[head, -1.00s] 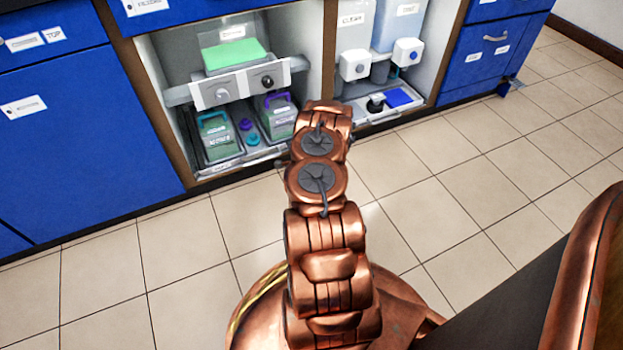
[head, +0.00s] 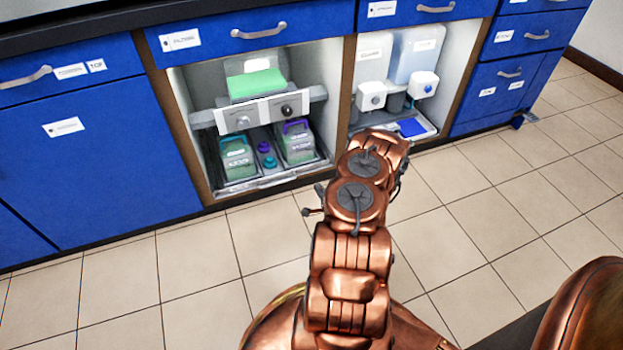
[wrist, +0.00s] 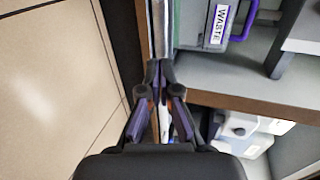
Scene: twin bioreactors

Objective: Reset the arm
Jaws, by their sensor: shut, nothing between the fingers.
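My gripper (wrist: 160,72) shows in the wrist view with its dark fingertips together and nothing between them. Its tips overlap the brown edge of the cabinet in that view; I cannot tell how far apart they are. My copper arm stands bent in front of the open cabinet bays in the head view. The gripper itself is not clearly visible there, mostly hidden behind the arm.
The left open bay holds a green-liquid container with a purple handle (head: 297,143), another green container (head: 238,158) and a white control panel (head: 262,113). The right bay has white dispensers (head: 371,96). Blue cabinets (head: 95,165) flank them. Tiled floor (head: 470,210) is clear at right.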

